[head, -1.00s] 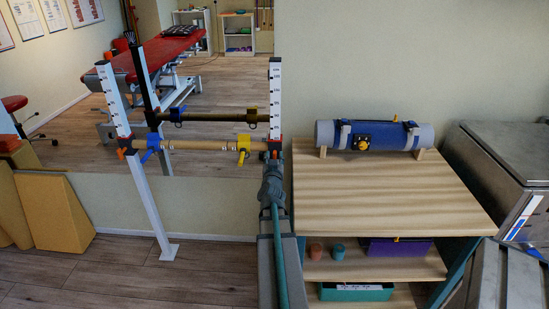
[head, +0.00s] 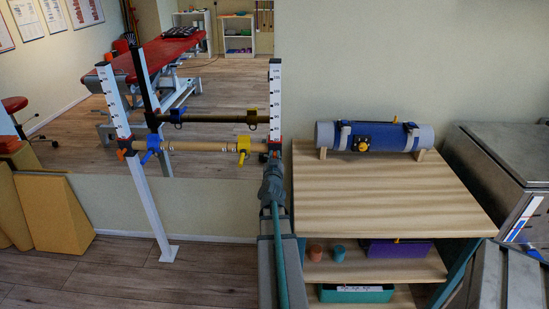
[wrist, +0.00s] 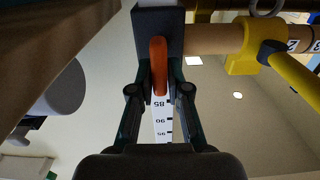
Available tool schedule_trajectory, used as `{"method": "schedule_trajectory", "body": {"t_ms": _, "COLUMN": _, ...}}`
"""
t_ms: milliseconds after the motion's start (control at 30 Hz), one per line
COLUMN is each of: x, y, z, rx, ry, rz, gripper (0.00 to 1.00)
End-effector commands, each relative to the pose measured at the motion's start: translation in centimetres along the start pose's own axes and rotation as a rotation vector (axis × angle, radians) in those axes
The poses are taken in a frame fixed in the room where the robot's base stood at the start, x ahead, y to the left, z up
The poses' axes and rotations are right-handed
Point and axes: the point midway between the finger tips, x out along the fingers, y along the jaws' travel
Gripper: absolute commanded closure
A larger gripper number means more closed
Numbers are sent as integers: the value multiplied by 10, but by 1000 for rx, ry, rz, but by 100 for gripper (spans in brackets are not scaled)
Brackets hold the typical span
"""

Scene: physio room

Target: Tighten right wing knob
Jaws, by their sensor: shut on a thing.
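The right wing knob (wrist: 159,66) is an orange-red lever on a dark block (wrist: 147,22) in the wrist view. My gripper (wrist: 158,88) is shut on it, with a finger on either side. In the head view my gripper (head: 273,160) is at the right white post (head: 275,100), below its scale, and my wrist hides most of the knob. A wooden bar (head: 195,146) runs from this post to the left post (head: 113,100). The left orange knob (head: 121,154) shows there.
A yellow clamp (head: 243,147) sits on the bar close to my gripper, with its arm sticking out. A blue clamp (head: 151,148) sits near the left post. A wooden shelf table (head: 390,195) with a blue-wrapped roll (head: 372,137) stands close on the right. A mirror is behind the bar.

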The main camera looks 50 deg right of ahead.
Motion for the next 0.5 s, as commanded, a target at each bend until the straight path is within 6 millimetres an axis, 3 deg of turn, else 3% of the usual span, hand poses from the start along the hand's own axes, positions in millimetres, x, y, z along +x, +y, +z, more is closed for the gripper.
{"method": "schedule_trajectory", "body": {"t_ms": 267, "x": 0, "y": 1, "z": 1, "rx": 78, "ry": -1, "rz": 0, "gripper": 100}}
{"method": "schedule_trajectory", "body": {"t_ms": 500, "x": 0, "y": 4, "z": 2, "rx": 246, "ry": -1, "rz": 0, "gripper": 100}}
